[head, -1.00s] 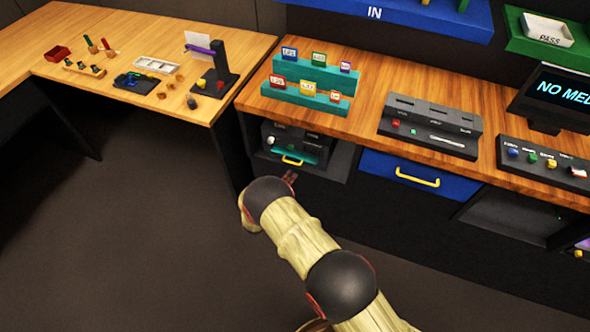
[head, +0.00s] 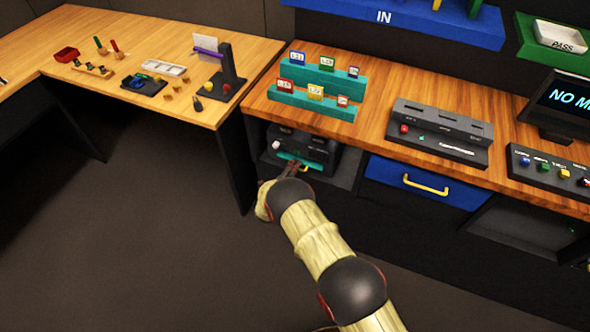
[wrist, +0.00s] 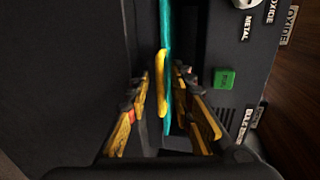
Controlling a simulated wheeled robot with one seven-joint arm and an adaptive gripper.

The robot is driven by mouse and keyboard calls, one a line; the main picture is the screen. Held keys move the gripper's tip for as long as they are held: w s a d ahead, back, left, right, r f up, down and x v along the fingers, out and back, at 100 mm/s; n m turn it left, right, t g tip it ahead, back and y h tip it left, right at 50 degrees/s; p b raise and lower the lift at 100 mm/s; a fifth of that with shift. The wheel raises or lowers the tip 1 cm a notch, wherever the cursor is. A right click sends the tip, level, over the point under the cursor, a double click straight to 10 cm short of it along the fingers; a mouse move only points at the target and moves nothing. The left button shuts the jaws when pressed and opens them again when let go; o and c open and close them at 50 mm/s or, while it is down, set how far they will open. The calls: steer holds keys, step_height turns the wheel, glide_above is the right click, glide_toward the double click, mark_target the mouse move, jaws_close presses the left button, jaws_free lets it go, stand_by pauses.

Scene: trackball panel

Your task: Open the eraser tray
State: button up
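The eraser is a dark box (head: 318,146) in the open bay under the wooden counter. Its tray is a teal strip (head: 296,160) low on its front, partly hidden by my gripper (head: 291,172). In the wrist view the teal tray (wrist: 166,35) stands edge-on with a yellow handle (wrist: 162,84). My gripper (wrist: 162,76) is open, with one finger on each side of the handle. I see a gap on the left; contact on the right is unclear. A green button (wrist: 224,79) is on the box's face.
A blue drawer (head: 390,177) with a yellow handle is right of the bay. A black console (head: 440,135) and a teal card stand (head: 318,90) are on the counter above. A side table (head: 130,50) stands at left. The floor in front is clear.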

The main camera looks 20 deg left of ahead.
steer(key=shift+w, duration=0.1)
steer(key=shift+c, duration=0.9)
steer(key=c, duration=0.4)
